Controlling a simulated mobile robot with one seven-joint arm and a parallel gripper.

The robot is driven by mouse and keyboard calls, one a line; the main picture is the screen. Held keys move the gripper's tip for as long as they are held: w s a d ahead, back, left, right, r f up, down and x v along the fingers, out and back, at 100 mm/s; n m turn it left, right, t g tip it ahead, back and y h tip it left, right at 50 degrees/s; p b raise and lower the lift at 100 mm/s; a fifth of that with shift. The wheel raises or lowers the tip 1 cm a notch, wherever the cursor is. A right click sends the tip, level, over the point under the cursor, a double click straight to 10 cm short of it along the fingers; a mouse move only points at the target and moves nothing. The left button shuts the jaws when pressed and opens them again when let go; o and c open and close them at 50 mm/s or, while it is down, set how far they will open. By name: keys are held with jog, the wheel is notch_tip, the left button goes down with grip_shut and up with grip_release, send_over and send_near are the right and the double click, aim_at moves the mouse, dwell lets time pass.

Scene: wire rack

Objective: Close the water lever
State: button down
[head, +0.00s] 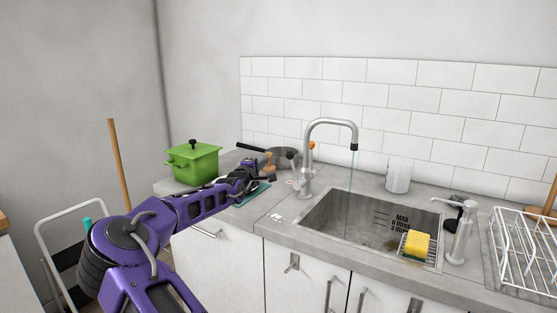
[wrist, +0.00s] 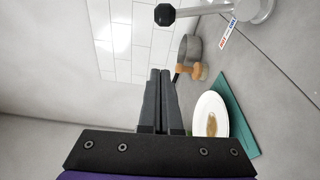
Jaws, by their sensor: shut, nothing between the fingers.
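The chrome faucet (head: 307,160) stands at the back left of the sink, with a thin stream of water (head: 350,182) falling from its spout. A small lever (head: 293,183) sticks out low on its left side. In the wrist view, a metal rod with a black end (wrist: 165,14) reaches from the faucet base (wrist: 262,9) at the top edge; it looks like the lever, but I cannot be sure. My gripper (head: 271,180) is just left of the faucet, above the counter. Its fingers (wrist: 160,75) are together and empty, apart from the rod.
A white plate (wrist: 211,115) on a teal mat (wrist: 238,118) lies below my gripper. A metal pan (head: 284,155) stands behind, and a green pot (head: 192,163) at left. The sink (head: 370,207) holds a yellow sponge (head: 417,244) on a rack. A wire rack (head: 523,245) stands at right.

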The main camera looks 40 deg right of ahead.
aim_at(287, 154)
jog(key=d, duration=0.6)
jog(key=shift+s+b, duration=0.25)
jog(key=shift+b, duration=0.1)
jog(key=shift+r, duration=0.1)
jog(key=shift+s+d+r+m+b, duration=0.2)
jog(key=shift+s+d+m+b, duration=0.1)
jog(key=shift+s, duration=0.2)
jog(key=shift+s+d+r+m+b, duration=0.2)
jog(key=shift+s+b, duration=0.1)
jog(key=shift+s, duration=0.2)
jog(key=shift+w+a, duration=0.1)
jog(key=shift+a, duration=0.05)
